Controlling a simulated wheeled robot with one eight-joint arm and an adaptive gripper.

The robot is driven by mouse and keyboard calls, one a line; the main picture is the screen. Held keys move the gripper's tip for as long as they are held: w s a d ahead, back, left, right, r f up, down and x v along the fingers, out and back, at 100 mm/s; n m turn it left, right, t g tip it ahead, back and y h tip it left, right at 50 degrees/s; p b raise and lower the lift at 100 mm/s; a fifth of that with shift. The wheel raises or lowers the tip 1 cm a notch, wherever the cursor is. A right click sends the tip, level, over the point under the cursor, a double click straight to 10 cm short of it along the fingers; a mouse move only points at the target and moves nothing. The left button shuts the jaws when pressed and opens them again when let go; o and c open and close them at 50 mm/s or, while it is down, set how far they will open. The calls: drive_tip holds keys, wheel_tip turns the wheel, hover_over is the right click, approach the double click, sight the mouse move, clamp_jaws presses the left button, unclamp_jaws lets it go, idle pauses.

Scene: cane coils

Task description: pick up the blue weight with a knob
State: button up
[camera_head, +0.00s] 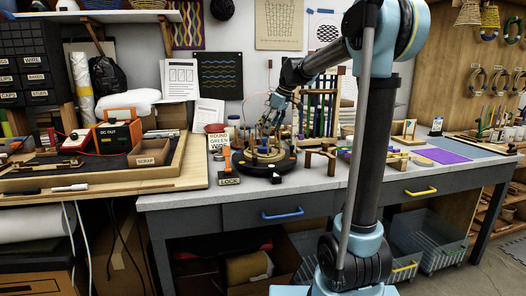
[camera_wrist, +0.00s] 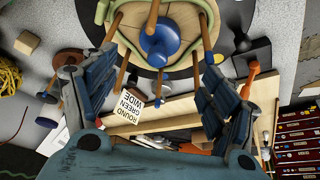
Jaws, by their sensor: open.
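The blue weight with a knob (camera_wrist: 158,42) sits near the top middle of the wrist view. It is on a round wooden disc (camera_wrist: 128,37), with upright wooden stakes and pale green cane around it. My gripper (camera_wrist: 158,62) is open and empty, with its two blue-grey fingers spread to either side below the weight in the picture. In the head view my gripper (camera_head: 275,103) hangs over the round stand (camera_head: 282,165) on the worktop. The weight is too small and covered there to make out clearly.
A card reading "ROUND GREEN WIDE" (camera_wrist: 128,104) stands beside the stand. A wooden tray (camera_head: 90,182) is left on the bench; a rack (camera_head: 318,112) stands behind.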

sight(265, 143)
drive_tip(key=x, duration=0.9)
drive_tip(key=shift+d+f, duration=0.1)
drive_tip(key=shift+f, duration=0.35)
drive_tip(key=c, duration=1.5)
